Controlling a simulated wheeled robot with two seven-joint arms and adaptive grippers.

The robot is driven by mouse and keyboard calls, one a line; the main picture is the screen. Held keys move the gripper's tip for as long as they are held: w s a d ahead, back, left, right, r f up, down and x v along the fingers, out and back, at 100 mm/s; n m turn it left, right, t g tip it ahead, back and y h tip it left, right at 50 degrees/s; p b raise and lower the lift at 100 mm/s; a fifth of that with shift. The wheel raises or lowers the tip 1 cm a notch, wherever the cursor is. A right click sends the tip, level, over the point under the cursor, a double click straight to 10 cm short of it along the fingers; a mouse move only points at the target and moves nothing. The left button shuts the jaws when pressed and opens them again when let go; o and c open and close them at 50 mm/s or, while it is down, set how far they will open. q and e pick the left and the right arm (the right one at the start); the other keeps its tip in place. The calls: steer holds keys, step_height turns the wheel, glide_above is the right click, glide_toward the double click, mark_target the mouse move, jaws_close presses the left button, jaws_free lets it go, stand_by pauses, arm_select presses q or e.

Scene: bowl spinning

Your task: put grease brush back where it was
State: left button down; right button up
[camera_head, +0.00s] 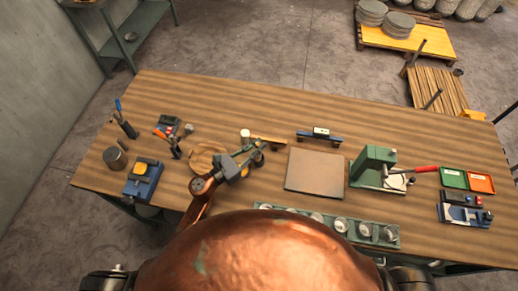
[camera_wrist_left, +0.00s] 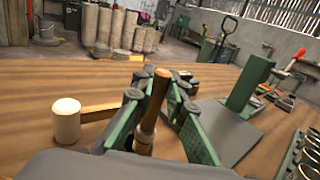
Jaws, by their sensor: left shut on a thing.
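My left gripper (camera_head: 254,156) is over the middle-left of the wooden workbench, right of a round wooden disc (camera_head: 208,156). In the left wrist view its green fingers (camera_wrist_left: 155,88) are closed around a brush-like tool with a brown wooden handle and a pale metal collar, which I take as the grease brush (camera_wrist_left: 154,98). The handle points up and slightly tilted; its lower end is hidden by the gripper. In the head view the brush is too small to make out. A dark cylindrical pot (camera_head: 115,158) stands at the bench's left end. My right gripper is not in view.
A white-headed mallet (camera_head: 245,135) lies just beyond the gripper; it also shows in the left wrist view (camera_wrist_left: 67,121). A grey plate (camera_head: 315,171), a green press (camera_head: 372,167) and a row of cups (camera_head: 340,224) are to the right. Upright tools (camera_head: 124,122) stand far left.

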arm_select(q)
steer(key=f, duration=0.1)
steer(key=f+b, duration=0.1)
steer(key=w+f+b, duration=0.1)
steer(key=f, duration=0.1)
steer(key=shift+w+d, duration=0.1)
steer(key=shift+d, duration=0.2)
steer(key=shift+w+f, duration=0.1)
steer(key=shift+f, duration=0.3)
steer(key=shift+s+a+r, duration=0.15)
steer(key=shift+s+r, duration=0.15)
steer(key=shift+w+f, duration=0.15)
steer(key=shift+f, duration=0.05)
steer(key=c, duration=2.4)
jaws_free()
steer(key=o, duration=0.5)
steer(key=shift+c, duration=0.2)
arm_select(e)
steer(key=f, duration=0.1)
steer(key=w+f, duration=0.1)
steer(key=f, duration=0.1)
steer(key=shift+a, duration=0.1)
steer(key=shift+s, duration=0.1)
